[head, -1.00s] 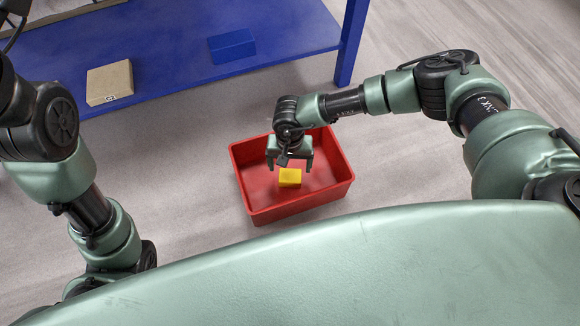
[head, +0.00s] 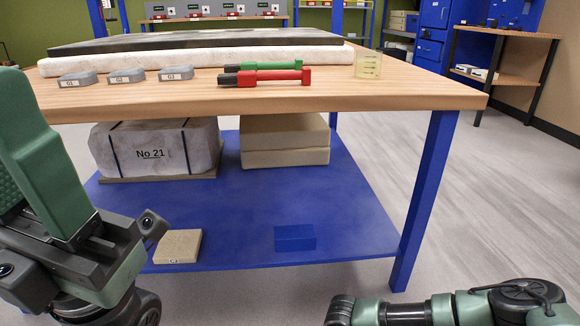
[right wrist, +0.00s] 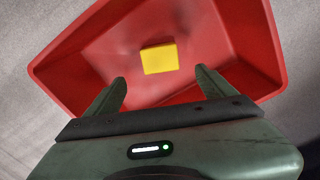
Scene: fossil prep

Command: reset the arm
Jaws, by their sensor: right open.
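My left gripper (head: 40,150) is large and close at the left edge of the head view, its green and black parts tilted upward. The frames do not show how far apart its fingers are, and I see nothing held in it. My right gripper (right wrist: 160,77) is open and empty in the right wrist view, its two green fingers apart over a red bin (right wrist: 258,45). A yellow block (right wrist: 160,58) lies in the bin, ahead of and between the fingertips. In the head view only part of my right arm shows at bottom right; its gripper is out of frame.
A wooden-topped bench (head: 420,97) with a blue lower shelf (head: 350,215) stands ahead. Red and green tools (head: 270,76), grey labelled pieces and a clear cup (head: 368,64) are on top. A beige block (head: 178,246) and a blue block (head: 295,238) lie on the shelf. Floor is clear to the right.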

